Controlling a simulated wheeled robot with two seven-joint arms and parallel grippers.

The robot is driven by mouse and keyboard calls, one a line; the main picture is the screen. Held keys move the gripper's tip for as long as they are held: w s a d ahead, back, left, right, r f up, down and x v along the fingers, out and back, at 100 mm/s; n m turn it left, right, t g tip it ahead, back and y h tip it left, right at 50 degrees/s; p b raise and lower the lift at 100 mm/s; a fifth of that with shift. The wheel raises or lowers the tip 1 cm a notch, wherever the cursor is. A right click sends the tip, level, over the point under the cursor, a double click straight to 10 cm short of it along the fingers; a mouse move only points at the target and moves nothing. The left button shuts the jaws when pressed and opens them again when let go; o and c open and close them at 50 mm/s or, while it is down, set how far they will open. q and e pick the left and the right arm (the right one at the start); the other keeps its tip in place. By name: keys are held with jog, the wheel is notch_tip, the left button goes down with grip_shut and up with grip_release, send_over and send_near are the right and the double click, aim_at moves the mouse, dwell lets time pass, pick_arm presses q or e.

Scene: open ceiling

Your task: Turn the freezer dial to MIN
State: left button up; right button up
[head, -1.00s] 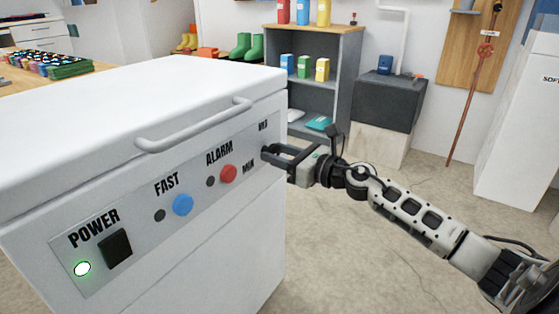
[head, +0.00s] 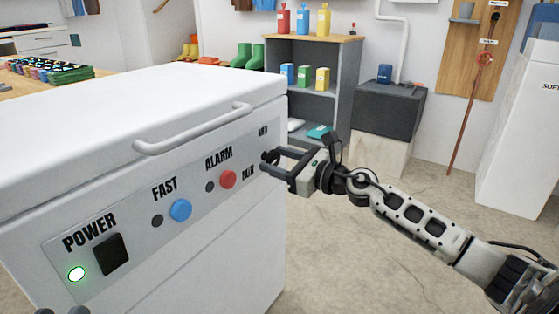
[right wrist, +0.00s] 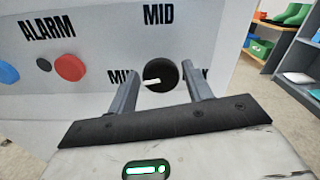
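The white freezer (head: 230,240) has a front panel with a black round dial (right wrist: 161,76) at its right end. In the right wrist view the dial's white pointer points left, slightly down, towards the MIN label (right wrist: 118,77), which is partly hidden by a finger. MID stands above the dial; the other finger covers most of MAX. My right gripper (right wrist: 161,72) is open, with one finger on each side of the dial and a visible gap to it. In the head view this gripper (head: 266,160) is at the panel's right end. Dark tips at the lower left edge seem to be my left gripper (head: 60,311), mostly cut off.
The panel also holds a red alarm button (head: 228,179), a blue button (head: 180,209) and a black power switch (head: 111,254) beside a lit green lamp (head: 77,274). A lid handle (head: 195,130) sticks out above. Floor right of the freezer is clear.

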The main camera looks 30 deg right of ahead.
jog(key=shift+o, duration=0.4)
pick_arm(q)
jog(key=shift+s+d+f+n+g+y+p, duration=0.15)
jog(key=shift+f+n+g+p, duration=0.1)
jog(key=shift+f, duration=0.15)
jog(key=shift+s+a+f+n+g+y+p, duration=0.1)
jog(key=shift+s+f+n+g+p, duration=0.05)
jog(key=shift+f+n+g, duration=0.2)
jog(key=shift+s+d+f+n+g+y+p, duration=0.1)
jog(key=shift+s+f+n+g+p, duration=0.1)
jog(key=shift+f, duration=0.2)
pick_arm(e)
jog(key=v, duration=1.6)
jog(key=shift+a, duration=0.1)
